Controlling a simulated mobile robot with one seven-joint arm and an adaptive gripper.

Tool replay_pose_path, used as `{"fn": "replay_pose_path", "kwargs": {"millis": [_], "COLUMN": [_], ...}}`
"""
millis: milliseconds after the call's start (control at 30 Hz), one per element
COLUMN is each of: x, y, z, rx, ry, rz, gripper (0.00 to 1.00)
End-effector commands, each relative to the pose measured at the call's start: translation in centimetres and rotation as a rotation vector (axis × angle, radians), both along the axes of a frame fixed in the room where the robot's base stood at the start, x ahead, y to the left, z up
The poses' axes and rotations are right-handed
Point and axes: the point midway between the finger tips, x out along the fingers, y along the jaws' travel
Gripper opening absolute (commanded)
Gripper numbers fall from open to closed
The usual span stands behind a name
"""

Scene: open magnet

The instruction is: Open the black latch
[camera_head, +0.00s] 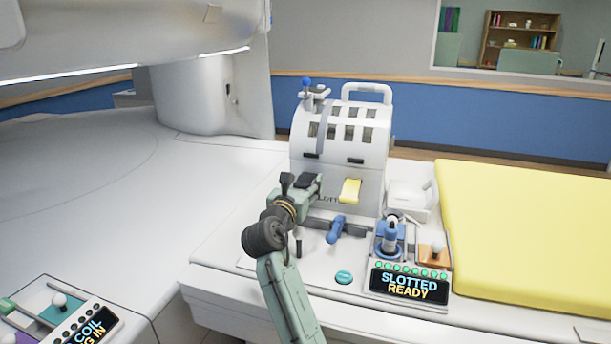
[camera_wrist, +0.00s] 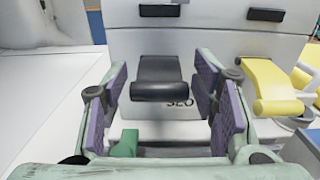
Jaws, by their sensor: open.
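The black latch (camera_wrist: 158,80) is a dark flap on the front of the white coil housing (camera_head: 340,130), left of a yellow latch (camera_wrist: 268,85). In the wrist view it lies between the purple-padded fingers of my gripper (camera_wrist: 164,88), with a gap on each side. My gripper is open and holds nothing. In the head view my gripper (camera_head: 301,187) is at the lower left front of the housing, around the black latch (camera_head: 306,180). The yellow latch also shows in the head view (camera_head: 350,190). Lettering below the black latch is partly hidden.
A blue handle (camera_head: 336,230) and a blue plug-like piece (camera_head: 389,236) stand right of my gripper. A display (camera_head: 408,286) reads "SLOTTED READY". A yellow pad (camera_head: 530,230) lies at the right. The white surface at the left (camera_head: 110,190) is clear.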

Motion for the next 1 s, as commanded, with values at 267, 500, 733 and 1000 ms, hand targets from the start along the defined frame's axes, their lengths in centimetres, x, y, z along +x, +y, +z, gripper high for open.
{"fn": "replay_pose_path", "kwargs": {"millis": [267, 500, 733, 1000], "x": [2.0, 2.0, 2.0, 2.0], "y": [-0.6, -0.6, -0.6, -0.6], "z": [0.0, 0.0, 0.0, 0.0], "rx": [0.001, 0.001, 0.001, 0.001], "ry": [0.000, 0.000, 0.000, 0.000], "rz": [0.001, 0.001, 0.001, 0.001], "gripper": [0.53, 0.53, 0.38, 0.20]}}
